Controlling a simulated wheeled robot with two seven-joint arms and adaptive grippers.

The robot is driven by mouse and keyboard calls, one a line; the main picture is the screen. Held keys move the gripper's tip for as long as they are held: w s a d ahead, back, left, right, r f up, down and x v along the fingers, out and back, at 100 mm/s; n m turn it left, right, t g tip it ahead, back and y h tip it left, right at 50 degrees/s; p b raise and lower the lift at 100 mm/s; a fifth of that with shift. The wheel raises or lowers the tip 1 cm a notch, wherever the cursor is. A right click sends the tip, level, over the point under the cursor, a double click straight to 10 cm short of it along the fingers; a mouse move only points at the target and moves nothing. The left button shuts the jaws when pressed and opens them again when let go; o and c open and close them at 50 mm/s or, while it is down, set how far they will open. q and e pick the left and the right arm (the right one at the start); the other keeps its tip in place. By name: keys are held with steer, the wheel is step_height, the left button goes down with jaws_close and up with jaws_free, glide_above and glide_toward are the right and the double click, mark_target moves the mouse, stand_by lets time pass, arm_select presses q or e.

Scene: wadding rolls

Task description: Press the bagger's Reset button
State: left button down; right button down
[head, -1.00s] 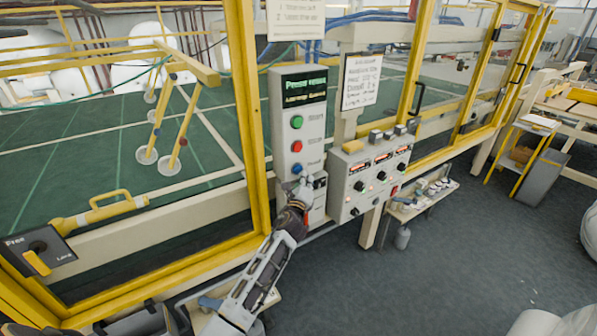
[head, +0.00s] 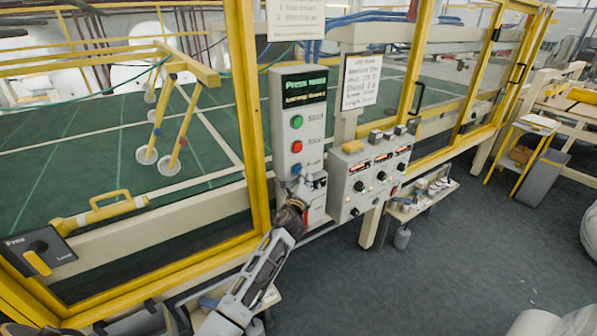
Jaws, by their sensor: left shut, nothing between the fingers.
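The grey control column (head: 283,125) stands upright in the middle of the head view. On its face are a green button (head: 296,122), a red button (head: 296,146) and, lowest, a blue button (head: 296,169). The labels beside them are too blurred to read surely; the blue one appears to be Reset. My left gripper (head: 299,184) is shut and empty, just below the blue button in the picture. The blue button is uncovered. I cannot tell how far the fingertips are from the panel face. My right gripper is not in view.
A lit green display (head: 304,90) tops the column. A sloped grey box (head: 362,175) with knobs and red readouts stands close on the right. A yellow frame post (head: 247,110) rises close on the left. A low shelf (head: 424,201) with small items sits below right. Open floor lies front right.

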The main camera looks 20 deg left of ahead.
arm_select(q)
steer(key=shift+w+a, duration=0.3)
steer(key=shift+a, duration=0.1)
stand_by(1.4)
steer(key=shift+s+d, duration=0.1)
steer(key=shift+d, duration=0.05)
steer(key=shift+s+d, duration=0.45)
steer(key=shift+d, duration=0.1)
stand_by(0.4)
steer(key=shift+s+d, duration=0.8)
steer(key=shift+d, duration=0.2)
steer(key=shift+s+d, duration=0.75)
steer(key=shift+d, duration=0.25)
steer(key=shift+n, duration=0.4)
